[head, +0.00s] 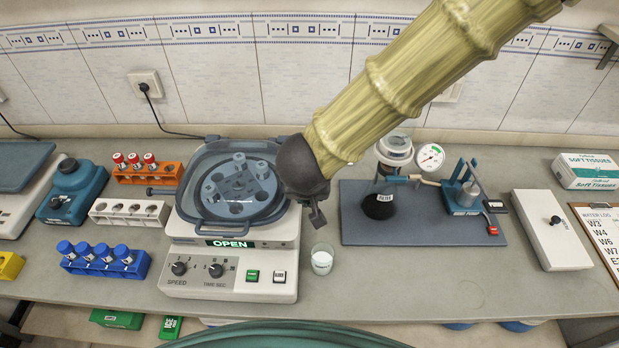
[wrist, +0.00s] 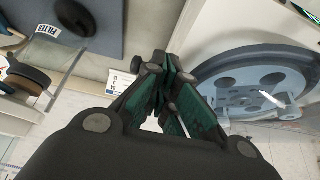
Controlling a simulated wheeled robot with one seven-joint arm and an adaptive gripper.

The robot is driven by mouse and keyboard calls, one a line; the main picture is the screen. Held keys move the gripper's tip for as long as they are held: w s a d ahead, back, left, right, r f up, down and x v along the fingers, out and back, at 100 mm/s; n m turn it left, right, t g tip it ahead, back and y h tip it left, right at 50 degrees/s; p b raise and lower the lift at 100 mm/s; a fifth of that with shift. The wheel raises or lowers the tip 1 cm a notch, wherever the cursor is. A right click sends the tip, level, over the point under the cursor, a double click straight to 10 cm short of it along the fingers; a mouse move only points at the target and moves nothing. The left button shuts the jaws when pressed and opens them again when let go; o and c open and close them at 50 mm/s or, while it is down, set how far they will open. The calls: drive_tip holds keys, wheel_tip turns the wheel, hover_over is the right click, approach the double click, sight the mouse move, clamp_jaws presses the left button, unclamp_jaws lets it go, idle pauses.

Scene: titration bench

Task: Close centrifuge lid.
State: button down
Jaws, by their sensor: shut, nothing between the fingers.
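The centrifuge (head: 228,260) stands left of centre on the bench, and its display reads OPEN. Its see-through blue-grey lid (head: 190,165) with a dark rim appears over the bowl, with a handle (head: 228,228) at the front; I cannot tell whether it rests fully down. The rotor shows through it. In the wrist view the round blue-grey bowl area (wrist: 255,75) is at the right. My gripper (head: 318,218) is shut and empty, just right of the centrifuge's front right corner, apart from the handle. My wrist hides part of the lid's right edge.
A small glass beaker (head: 322,259) stands just below my gripper. A filter setup with a gauge on a blue-grey board (head: 420,225) is to the right. Tube racks in orange (head: 150,178), white (head: 130,212) and blue (head: 105,265) stand left of the centrifuge. The front right bench is clear.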

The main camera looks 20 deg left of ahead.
drive_tip(key=shift+s+d+f, duration=0.1)
drive_tip(key=shift+s+f, duration=0.15)
drive_tip(key=shift+f, duration=0.45)
